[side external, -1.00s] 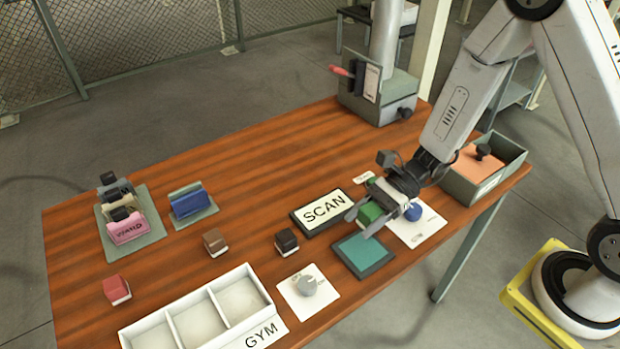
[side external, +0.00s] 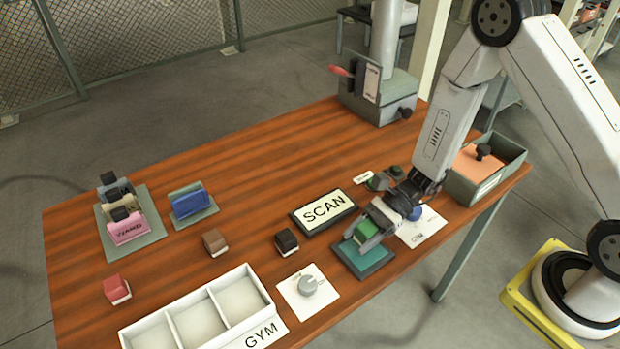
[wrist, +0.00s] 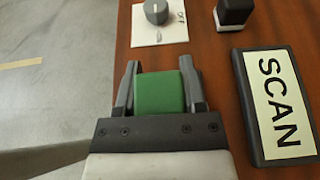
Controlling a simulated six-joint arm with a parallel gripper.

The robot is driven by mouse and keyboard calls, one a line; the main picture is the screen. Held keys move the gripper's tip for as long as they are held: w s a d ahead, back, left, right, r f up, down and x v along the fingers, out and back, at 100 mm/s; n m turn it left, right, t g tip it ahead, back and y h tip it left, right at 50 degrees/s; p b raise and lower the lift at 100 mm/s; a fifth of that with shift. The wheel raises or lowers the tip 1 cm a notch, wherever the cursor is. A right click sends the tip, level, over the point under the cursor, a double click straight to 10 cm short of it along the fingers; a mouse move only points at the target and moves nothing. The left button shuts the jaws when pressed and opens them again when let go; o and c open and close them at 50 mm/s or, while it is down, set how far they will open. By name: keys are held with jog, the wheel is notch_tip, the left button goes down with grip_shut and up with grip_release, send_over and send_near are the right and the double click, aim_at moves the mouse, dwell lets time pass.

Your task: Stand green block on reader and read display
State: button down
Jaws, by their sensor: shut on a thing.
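My gripper (side external: 366,234) is shut on the green block (side external: 367,229), with a finger on each side of it. The block is over the back part of the teal reader pad (side external: 374,259); I cannot tell whether it touches the pad. In the wrist view the green block (wrist: 159,95) sits between the two fingers of my gripper (wrist: 158,78), and the reader is hidden behind it. The display (side external: 324,210) lies left of and behind the reader and reads "SCAN". It also shows in the wrist view (wrist: 276,102).
A black block (side external: 287,242), a brown block (side external: 215,242) and a red block (side external: 117,289) stand on the table. A grey dial (side external: 307,285) is left of the reader. A white tray marked GYM (side external: 264,336) lies at the front. A grey bin (side external: 462,188) is at right.

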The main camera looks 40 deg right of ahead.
jog(key=shift+f, duration=1.25)
jog(key=shift+f, duration=0.2)
jog(key=shift+c, duration=0.9)
grip_release()
jog(key=shift+r, duration=0.2)
jog(key=shift+d+r, duration=0.1)
jog(key=shift+d, duration=0.1)
jog(key=v, duration=1.1)
jog(key=shift+d, duration=0.3)
